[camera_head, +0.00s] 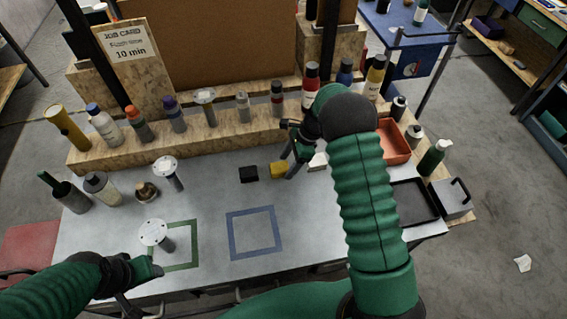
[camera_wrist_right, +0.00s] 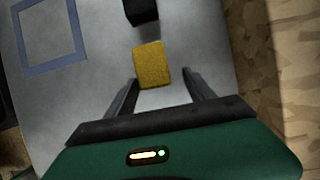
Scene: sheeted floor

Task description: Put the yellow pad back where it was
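The yellow pad (camera_head: 279,169) lies on the grey table top, just right of a black pad (camera_head: 249,174). My right gripper (camera_head: 291,166) is low over the table at the yellow pad's right side. In the right wrist view the yellow pad (camera_wrist_right: 152,65) lies just ahead of the fingertips, and the two fingers (camera_wrist_right: 160,90) are apart with nothing between them but the pad's near edge. The black pad (camera_wrist_right: 141,11) shows beyond it. My left gripper (camera_head: 146,270) is at the table's front left, by the green square; its fingers are not clear.
A blue square outline (camera_head: 254,232) and a green square outline (camera_head: 178,246) mark the table. A white-topped post (camera_head: 154,233) stands at the green one. Bottles line the wooden ledge (camera_head: 215,137). A red tray (camera_head: 393,142) and a black tray (camera_head: 413,202) are at the right.

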